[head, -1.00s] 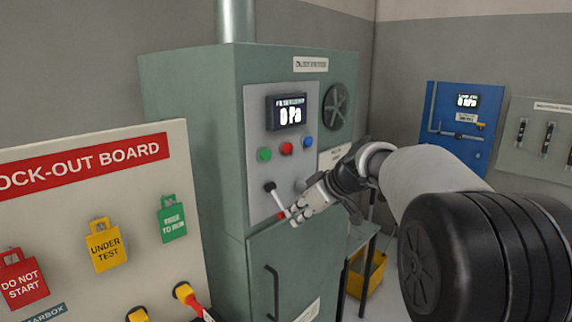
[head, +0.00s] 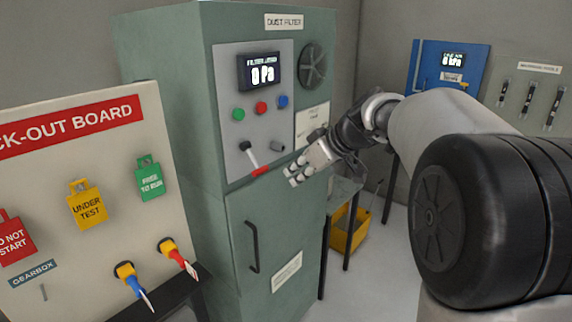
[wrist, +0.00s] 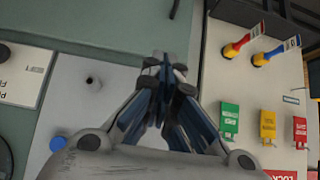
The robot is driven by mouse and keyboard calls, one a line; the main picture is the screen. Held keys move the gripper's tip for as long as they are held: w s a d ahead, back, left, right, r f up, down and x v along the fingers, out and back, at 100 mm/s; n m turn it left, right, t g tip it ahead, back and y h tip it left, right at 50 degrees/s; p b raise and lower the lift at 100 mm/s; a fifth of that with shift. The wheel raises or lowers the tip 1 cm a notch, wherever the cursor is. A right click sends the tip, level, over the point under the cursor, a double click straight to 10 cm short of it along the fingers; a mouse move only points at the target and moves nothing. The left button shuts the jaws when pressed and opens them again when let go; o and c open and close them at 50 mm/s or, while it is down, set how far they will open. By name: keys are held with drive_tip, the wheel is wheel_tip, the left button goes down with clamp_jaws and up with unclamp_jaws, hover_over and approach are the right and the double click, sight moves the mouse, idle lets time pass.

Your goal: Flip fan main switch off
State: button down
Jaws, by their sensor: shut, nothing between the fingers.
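The dust filter cabinet's grey control panel (head: 270,130) carries a lever switch (head: 251,157) with a black pivot and a pale arm slanting down to the right. A red patch (head: 260,171) shows at its lower end; I cannot tell if it is a grip or a mark. My gripper (head: 292,180) is shut and empty, just right of and slightly below the lever in the head view, with a small gap in the picture. In the wrist view my shut fingers (wrist: 165,65) point at the cabinet front, and the lever is hidden behind them.
Green, red and blue buttons (head: 261,107) sit below a display (head: 262,72) reading 0 Pa. A grey knob (head: 277,146) is right of the lever. A cabinet door handle (head: 252,247) is below.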

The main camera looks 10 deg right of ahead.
drive_tip(key=s, duration=0.1)
drive_tip(key=s+d, duration=0.1)
drive_tip(key=s+d+f, duration=0.1)
drive_tip(key=s, duration=0.1)
drive_tip(key=shift+s+d+f, duration=0.1)
drive_tip(key=shift+d, duration=0.15)
drive_tip(key=shift+d, duration=0.1)
drive_tip(key=s+a+f+m+g+h, duration=0.15)
drive_tip(key=s+a, duration=0.25)
drive_tip(key=s, duration=0.4)
drive_tip(key=s+a+m+g+h, duration=0.15)
drive_tip(key=s+a, duration=0.25)
drive_tip(key=s, duration=0.4)
drive_tip(key=s+f+m+h, duration=0.1)
drive_tip(key=s+f+m, duration=0.1)
drive_tip(key=s, duration=0.5)
drive_tip(key=s+d+f+m+h, duration=0.1)
drive_tip(key=s+f, duration=0.3)
drive_tip(key=s, duration=0.4)
drive_tip(key=shift+s+d+f+m, duration=0.25)
drive_tip(key=shift+f+m, duration=0.15)
drive_tip(key=shift+m, duration=0.2)
